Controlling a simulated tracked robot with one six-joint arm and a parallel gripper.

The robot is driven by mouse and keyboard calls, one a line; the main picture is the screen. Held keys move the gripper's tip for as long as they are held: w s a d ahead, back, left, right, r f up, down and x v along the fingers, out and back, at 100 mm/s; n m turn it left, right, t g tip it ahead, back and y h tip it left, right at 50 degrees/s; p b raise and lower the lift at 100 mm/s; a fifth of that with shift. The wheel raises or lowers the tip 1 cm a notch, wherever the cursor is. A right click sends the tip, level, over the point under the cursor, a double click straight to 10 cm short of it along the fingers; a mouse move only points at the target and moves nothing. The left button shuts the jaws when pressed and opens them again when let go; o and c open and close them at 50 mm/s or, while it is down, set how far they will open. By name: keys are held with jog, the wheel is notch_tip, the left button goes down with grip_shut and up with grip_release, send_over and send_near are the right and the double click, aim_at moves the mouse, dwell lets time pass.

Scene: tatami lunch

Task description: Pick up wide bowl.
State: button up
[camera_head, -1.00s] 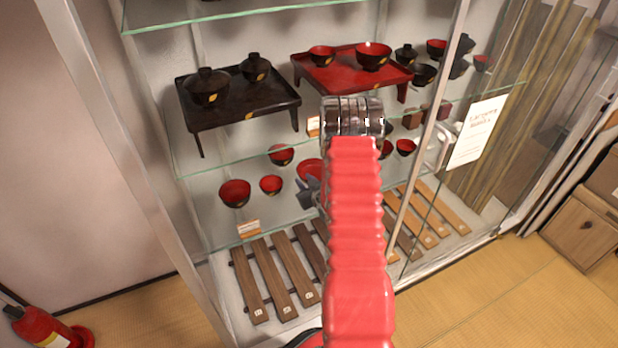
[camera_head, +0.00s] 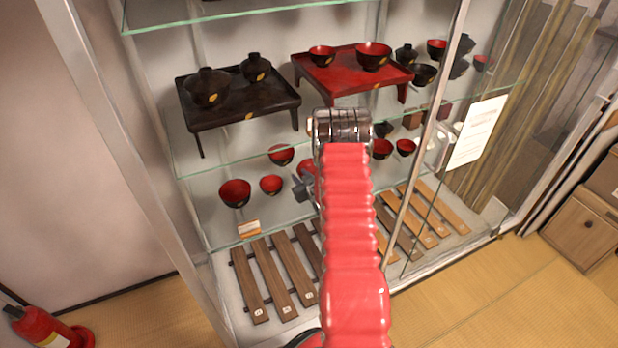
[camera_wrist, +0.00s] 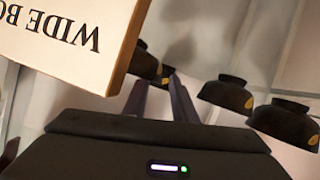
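A card reading "WIDE BO", upside down (camera_wrist: 65,40), fills the upper left of the wrist view. My gripper (camera_wrist: 160,92) is open, its two dark fingers apart with nothing held between them. In the head view my gripper (camera_head: 301,188) is a small grey shape at the lower glass shelf, partly behind my red arm. A red bowl (camera_head: 306,168) just behind it is mostly hidden by arm and gripper; I cannot tell for certain that it is the wide bowl. Dark bowls (camera_wrist: 152,66) show beyond the fingertips, partly covered by the card.
Red-lined bowls (camera_head: 235,192) (camera_head: 271,185) (camera_head: 281,155) stand to the left on the lower shelf; others (camera_head: 382,149) stand right. A glass shelf (camera_head: 330,134) with a black tray table (camera_head: 225,112) and red tray table (camera_head: 335,80) is above. A metal door frame (camera_head: 428,130) stands right.

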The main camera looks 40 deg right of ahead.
jog(key=shift+c, duration=0.5)
grip_shut()
